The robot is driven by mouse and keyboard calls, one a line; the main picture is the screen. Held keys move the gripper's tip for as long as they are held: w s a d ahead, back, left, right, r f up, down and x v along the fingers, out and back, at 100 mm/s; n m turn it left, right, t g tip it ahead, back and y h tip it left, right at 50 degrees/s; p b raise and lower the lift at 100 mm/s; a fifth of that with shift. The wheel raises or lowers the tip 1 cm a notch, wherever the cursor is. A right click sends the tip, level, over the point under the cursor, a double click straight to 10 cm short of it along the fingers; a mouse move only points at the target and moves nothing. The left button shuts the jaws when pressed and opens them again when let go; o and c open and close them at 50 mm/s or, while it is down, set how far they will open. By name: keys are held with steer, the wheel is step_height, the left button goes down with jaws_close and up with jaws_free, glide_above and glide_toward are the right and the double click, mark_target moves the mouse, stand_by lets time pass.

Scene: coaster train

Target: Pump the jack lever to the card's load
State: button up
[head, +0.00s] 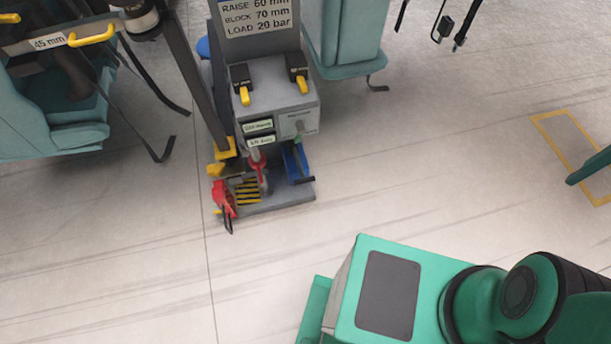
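The white card (256,16) at the top reads "RAISE 60 mm, BLOCK 70 mm, LOAD 20 bar". It is on a grey stand (278,96). A long dark bar (194,75) slants down along the stand's left side to a yellow piece (225,148) near the base. I cannot tell whether this bar is the jack lever. A red-handled part (258,170) and a blue part (296,162) with a dark rod are low on the stand. No pressure gauge can be made out. My gripper is not in view; only green parts of my own body show at the lower right.
Teal train seats (346,40) flank the stand; the left car (40,120) has a "45 mm" tag and hanging black straps. A red item (224,199) lies at the stand's lower left. A yellow floor outline (568,118) is at right. The floor before the stand is clear.

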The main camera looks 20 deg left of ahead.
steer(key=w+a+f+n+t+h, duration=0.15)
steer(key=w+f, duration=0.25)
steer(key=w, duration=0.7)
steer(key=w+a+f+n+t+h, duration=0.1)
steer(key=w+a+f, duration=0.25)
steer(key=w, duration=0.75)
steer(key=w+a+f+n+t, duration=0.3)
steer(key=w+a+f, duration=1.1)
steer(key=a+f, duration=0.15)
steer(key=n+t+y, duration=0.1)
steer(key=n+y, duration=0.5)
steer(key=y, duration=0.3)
glide_above(304, 175)
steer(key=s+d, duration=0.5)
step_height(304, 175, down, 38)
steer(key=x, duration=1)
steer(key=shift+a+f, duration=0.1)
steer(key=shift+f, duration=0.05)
